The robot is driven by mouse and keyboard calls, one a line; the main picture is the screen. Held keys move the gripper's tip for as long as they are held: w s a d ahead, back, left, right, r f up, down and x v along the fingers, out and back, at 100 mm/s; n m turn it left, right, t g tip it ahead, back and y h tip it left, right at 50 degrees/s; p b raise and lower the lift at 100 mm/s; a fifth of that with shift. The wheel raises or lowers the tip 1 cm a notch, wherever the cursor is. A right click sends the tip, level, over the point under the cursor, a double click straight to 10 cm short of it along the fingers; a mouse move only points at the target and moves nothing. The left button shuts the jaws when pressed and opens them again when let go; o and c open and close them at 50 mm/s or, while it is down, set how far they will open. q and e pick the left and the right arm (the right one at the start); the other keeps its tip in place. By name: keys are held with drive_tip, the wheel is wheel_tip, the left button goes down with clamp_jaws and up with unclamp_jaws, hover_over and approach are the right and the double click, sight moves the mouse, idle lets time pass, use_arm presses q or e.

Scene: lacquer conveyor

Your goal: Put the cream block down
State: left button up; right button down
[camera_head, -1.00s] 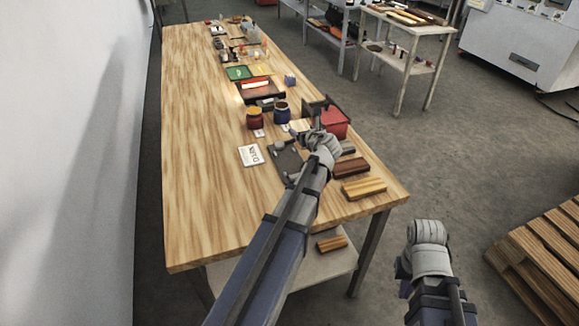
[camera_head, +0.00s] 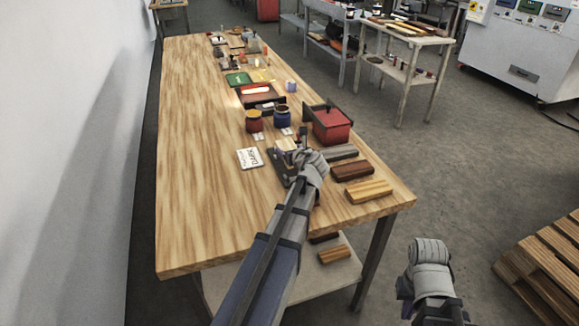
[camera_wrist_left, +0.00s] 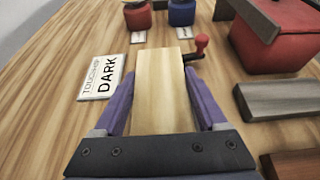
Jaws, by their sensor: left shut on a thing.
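My left gripper (camera_wrist_left: 163,108) is shut on the cream block (camera_wrist_left: 160,75), which lies lengthwise between its purple fingers in the left wrist view. In the head view the left gripper (camera_head: 290,155) is over the near part of the table, by a dark fixture (camera_head: 274,164); the block (camera_head: 285,144) is partly hidden there by the hand. A red-knobbed lever (camera_wrist_left: 201,45) stands just right of the block's far end. I cannot tell whether the block touches the surface below. My right gripper (camera_head: 406,290) is off the table at lower right, its fingers too unclear to read.
A white "DARK" card (camera_wrist_left: 102,77) lies left of the block. Red (camera_head: 254,121) and blue (camera_head: 282,116) pots stand beyond. A red box (camera_head: 331,124) and grey, dark brown (camera_head: 352,169) and light (camera_head: 368,190) blocks lie to the right. The table's left side is clear.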

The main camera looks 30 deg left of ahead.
use_arm(q)
drive_tip(key=shift+f, duration=0.1)
wheel_tip(320, 180, down, 4)
drive_tip(key=b, duration=0.3)
drive_tip(key=shift+r, duration=0.25)
drive_tip(key=shift+b, duration=0.3)
drive_tip(key=shift+f, duration=0.2)
drive_tip(key=o, duration=1.4)
drive_tip(key=shift+r, duration=0.1)
